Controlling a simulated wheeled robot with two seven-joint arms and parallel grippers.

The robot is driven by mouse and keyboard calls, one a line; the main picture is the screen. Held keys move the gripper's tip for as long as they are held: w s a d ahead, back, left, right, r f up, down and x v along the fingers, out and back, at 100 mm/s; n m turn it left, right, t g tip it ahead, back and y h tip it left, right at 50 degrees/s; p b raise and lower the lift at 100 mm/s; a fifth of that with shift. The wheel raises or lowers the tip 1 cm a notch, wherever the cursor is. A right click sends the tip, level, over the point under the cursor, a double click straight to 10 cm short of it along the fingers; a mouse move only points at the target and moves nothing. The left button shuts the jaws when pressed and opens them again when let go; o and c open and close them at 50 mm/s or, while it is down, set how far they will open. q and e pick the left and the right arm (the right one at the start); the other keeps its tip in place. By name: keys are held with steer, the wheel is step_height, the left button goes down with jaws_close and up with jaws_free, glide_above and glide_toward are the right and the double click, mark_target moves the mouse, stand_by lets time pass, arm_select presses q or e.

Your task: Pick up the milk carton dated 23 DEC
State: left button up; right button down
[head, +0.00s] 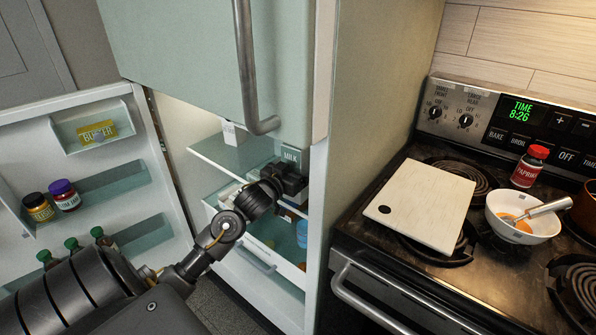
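The fridge stands open, and my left arm reaches in from the left. My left gripper (291,178) is inside the fridge, right at a milk carton (291,155) with a pale green top marked MILK. The gripper hides most of the carton's lower part. I cannot tell whether the fingers are closed on it. A second white carton (231,133) stands on the upper shelf to the left, partly cut off by the upper door. No date is legible on either carton. My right gripper is not in view.
The open fridge door (20,160) at left holds a butter box (97,132), two jars (65,195) and several green-capped bottles. The upper door (190,60) overhangs the opening. The stove at right carries a cutting board (420,205), a bowl (522,217) and a paprika jar (529,167).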

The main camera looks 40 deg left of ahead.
arm_select(q)
steer(key=shift+c, duration=0.5)
steer(key=c, duration=1.7)
steer(key=shift+o, duration=0.2)
steer(key=shift+r, duration=0.1)
steer(key=shift+r, duration=0.1)
